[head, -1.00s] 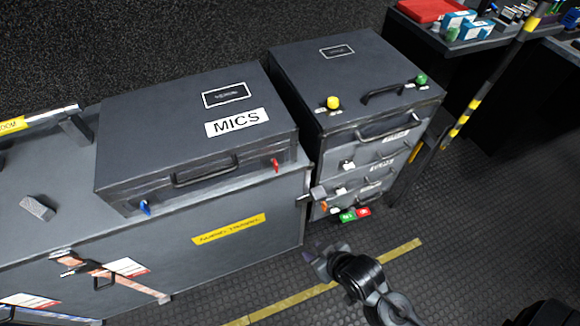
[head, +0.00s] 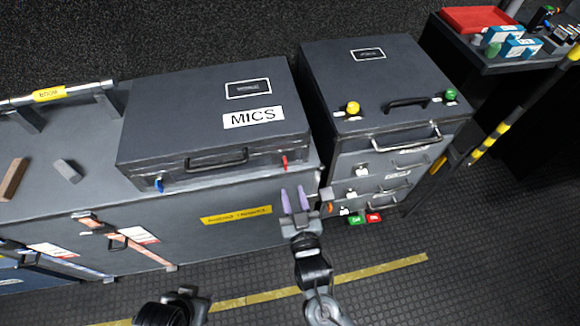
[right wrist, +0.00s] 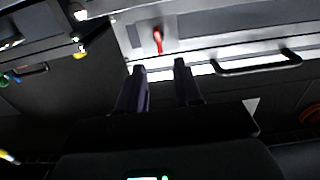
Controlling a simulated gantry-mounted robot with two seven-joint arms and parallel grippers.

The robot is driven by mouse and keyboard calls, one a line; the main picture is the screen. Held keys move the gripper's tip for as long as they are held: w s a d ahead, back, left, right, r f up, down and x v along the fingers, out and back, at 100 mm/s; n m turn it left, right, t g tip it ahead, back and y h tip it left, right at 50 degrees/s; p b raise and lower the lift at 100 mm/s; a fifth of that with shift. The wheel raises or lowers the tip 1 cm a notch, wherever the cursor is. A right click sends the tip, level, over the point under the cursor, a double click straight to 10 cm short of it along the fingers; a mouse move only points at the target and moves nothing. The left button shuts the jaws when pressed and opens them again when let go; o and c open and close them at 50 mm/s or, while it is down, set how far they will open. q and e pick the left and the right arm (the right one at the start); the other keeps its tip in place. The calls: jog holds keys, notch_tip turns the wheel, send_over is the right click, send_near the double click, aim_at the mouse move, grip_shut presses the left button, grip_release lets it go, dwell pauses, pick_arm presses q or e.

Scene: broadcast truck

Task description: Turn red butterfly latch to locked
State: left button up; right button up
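The red butterfly latch (head: 284,162) is on the front face of the grey MICS case (head: 215,110), at the right end. It looks roughly upright. It also shows in the right wrist view (right wrist: 157,40), ahead of the fingers. My right gripper (head: 294,190) is open and empty, just below and in front of the latch, with its two purple fingers pointing at the case. In the right wrist view its dark fingers (right wrist: 160,68) stand apart, with the latch beyond the gap between them. My left gripper (head: 185,300) shows at the bottom edge; its fingers are not clear.
A blue latch (head: 159,184) and a handle (head: 217,160) are on the same case front. A drawer cabinet (head: 385,75) with yellow and green knobs stands close on the right. The case sits on a long grey trunk (head: 180,235). The floor in front is mostly clear.

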aim_at(286, 166)
jog(key=w, duration=0.3)
jog(key=w+a+b, duration=0.1)
jog(key=w, duration=0.2)
jog(key=w+b, duration=0.1)
jog(key=w, duration=0.2)
jog(key=shift+a, duration=0.35)
grip_shut()
